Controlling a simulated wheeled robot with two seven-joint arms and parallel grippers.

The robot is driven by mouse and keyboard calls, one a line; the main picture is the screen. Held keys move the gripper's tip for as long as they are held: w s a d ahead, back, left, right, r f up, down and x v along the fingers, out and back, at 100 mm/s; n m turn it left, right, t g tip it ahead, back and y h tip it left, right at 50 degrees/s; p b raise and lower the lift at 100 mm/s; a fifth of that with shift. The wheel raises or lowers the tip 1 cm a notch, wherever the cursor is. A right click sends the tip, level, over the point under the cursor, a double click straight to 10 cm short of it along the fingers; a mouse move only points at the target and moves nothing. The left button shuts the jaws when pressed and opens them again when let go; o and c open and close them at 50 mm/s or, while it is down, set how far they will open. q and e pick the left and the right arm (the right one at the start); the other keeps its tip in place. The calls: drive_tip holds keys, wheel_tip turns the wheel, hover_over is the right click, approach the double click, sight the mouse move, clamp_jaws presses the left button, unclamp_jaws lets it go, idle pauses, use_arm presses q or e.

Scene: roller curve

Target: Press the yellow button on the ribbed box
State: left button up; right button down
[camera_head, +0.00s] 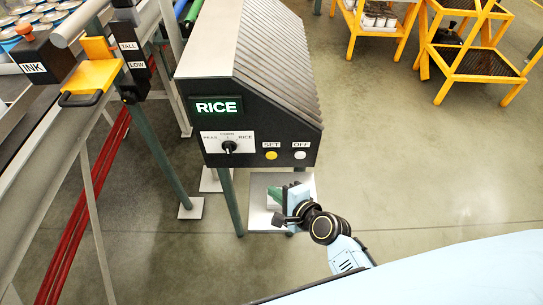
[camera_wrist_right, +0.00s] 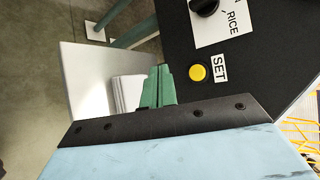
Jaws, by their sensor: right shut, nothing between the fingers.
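The ribbed box (camera_head: 262,75) stands on green posts, with a lit RICE display (camera_head: 216,106) and a selector knob (camera_head: 229,147) on its dark front face. The yellow button (camera_head: 271,156) sits under the SET label, left of a white button (camera_head: 300,156) under OFF. My right gripper (camera_head: 276,199) is below the front face and apart from the button. In the right wrist view its green fingers (camera_wrist_right: 158,88) are shut and empty, and the yellow button (camera_wrist_right: 198,72) shows just right of the fingertips. My left gripper is not in view.
A grey base plate (camera_head: 265,218) lies on the floor below the box. Yellow shelves (camera_head: 470,62) stand at the back right. The right floor is clear.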

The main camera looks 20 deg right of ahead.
sight(271, 155)
drive_tip(key=w, duration=0.2)
drive_tip(key=w+d+b, duration=0.1)
drive_tip(key=w, duration=0.1)
drive_tip(key=w+b, duration=0.1)
drive_tip(key=w, duration=0.1)
drive_tip(key=shift+w+d, duration=0.2)
drive_tip(key=shift+d, duration=0.2)
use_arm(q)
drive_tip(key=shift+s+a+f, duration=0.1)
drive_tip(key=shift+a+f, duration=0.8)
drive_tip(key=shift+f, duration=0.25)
use_arm(e)
drive_tip(key=shift+w+d, duration=0.25)
drive_tip(key=shift+w, duration=0.6)
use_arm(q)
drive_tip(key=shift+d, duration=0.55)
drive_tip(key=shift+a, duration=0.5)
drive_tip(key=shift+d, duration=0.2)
use_arm(e)
drive_tip(key=shift+w, duration=0.2)
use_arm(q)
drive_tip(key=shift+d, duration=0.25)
use_arm(e)
drive_tip(key=shift+w+d, duration=0.1)
drive_tip(key=shift+w, duration=0.15)
